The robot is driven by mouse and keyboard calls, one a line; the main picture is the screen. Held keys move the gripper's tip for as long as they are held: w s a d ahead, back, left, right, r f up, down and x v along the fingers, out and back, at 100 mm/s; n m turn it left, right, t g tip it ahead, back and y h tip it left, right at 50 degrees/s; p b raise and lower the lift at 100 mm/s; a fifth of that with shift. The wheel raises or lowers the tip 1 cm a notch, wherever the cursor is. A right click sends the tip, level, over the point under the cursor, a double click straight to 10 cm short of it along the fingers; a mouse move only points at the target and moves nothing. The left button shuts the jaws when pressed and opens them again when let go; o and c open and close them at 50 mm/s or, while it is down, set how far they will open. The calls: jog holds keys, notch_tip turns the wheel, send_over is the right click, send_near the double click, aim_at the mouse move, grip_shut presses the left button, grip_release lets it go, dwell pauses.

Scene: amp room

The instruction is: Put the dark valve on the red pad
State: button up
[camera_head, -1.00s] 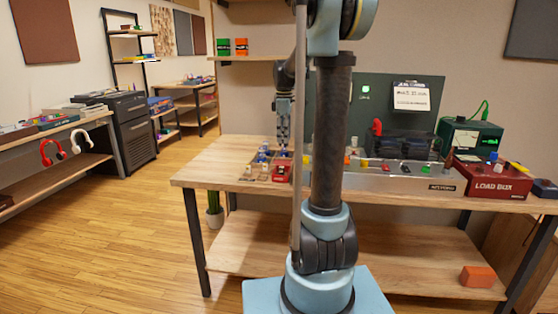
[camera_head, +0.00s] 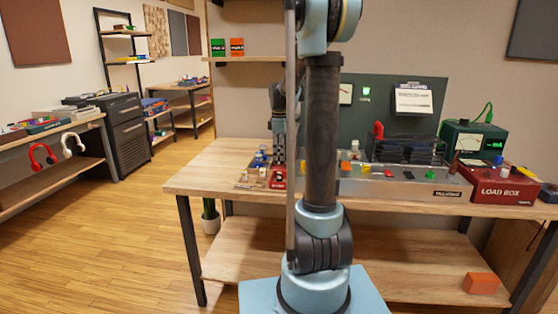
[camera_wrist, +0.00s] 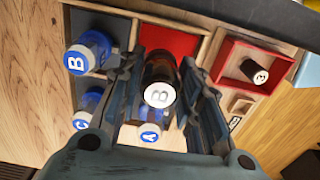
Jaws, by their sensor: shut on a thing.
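The red pad (camera_wrist: 182,40) is a flat red square in a wooden tray, showing behind the valve. The valve overlaps the pad in this view; whether they touch I cannot tell. In the head view my gripper (camera_head: 279,152) points down over the tray at the left of the workbench, and the valve cannot be made out there.
Blue valves marked B (camera_wrist: 88,52), C (camera_wrist: 88,105) and A (camera_wrist: 149,135) stand close around my gripper. A red box (camera_wrist: 226,62) holding a dark piece marked 3 is to the right. Bare bench (camera_head: 205,175) lies left of the tray; a grey panel (camera_head: 400,190) stands right.

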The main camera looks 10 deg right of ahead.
jog(key=shift+f, duration=1.3)
jog(key=o, duration=1)
jog(key=shift+o, duration=0.2)
